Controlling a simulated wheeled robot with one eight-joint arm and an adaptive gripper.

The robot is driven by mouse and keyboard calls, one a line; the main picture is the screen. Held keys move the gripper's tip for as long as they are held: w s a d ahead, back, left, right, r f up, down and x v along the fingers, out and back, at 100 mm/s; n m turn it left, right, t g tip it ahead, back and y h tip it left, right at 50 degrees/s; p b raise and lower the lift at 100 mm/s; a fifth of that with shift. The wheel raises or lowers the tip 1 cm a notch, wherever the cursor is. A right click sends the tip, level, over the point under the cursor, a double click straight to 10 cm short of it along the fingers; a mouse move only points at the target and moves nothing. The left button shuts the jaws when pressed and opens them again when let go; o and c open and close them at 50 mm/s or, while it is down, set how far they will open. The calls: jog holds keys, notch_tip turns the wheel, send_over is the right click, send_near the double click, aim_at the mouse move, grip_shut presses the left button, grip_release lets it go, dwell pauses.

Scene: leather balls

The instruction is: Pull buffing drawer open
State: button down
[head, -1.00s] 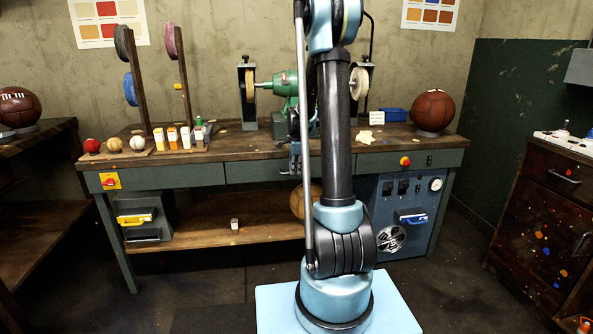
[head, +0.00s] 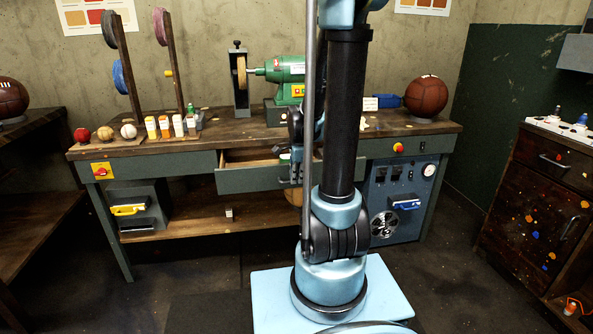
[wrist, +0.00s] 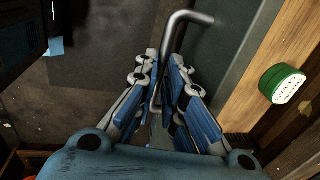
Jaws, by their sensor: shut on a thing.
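The grey buffing drawer (head: 245,181) under the middle of the workbench stands pulled out, and its wooden inside shows above the front panel. In the wrist view its front panel (wrist: 222,62) runs beside a bent metal handle (wrist: 176,35). My gripper (wrist: 170,88) is shut on this handle, with the bar between its blue and grey fingers. In the head view my gripper (head: 291,168) is at the drawer front, partly hidden by my arm. The arm also hides the drawer's right part.
The workbench (head: 225,146) carries a green buffing machine (head: 284,75), small bottles and balls. A brown leather ball (head: 426,96) sits at its right end. A green-lidded tin (wrist: 283,83) shows beyond the drawer front. A dark cabinet (head: 545,195) stands at right.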

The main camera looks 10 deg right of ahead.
jog(key=shift+s+a, duration=0.15)
jog(key=shift+s, duration=2.3)
jog(key=c, duration=1.7)
grip_release()
jog(key=shift+s+r, duration=0.35)
jog(key=shift+r, duration=1.6)
jog(key=shift+s+r, duration=0.3)
jog(key=shift+r, duration=1.6)
jog(key=shift+s+r, duration=0.35)
jog(key=shift+r, duration=1.6)
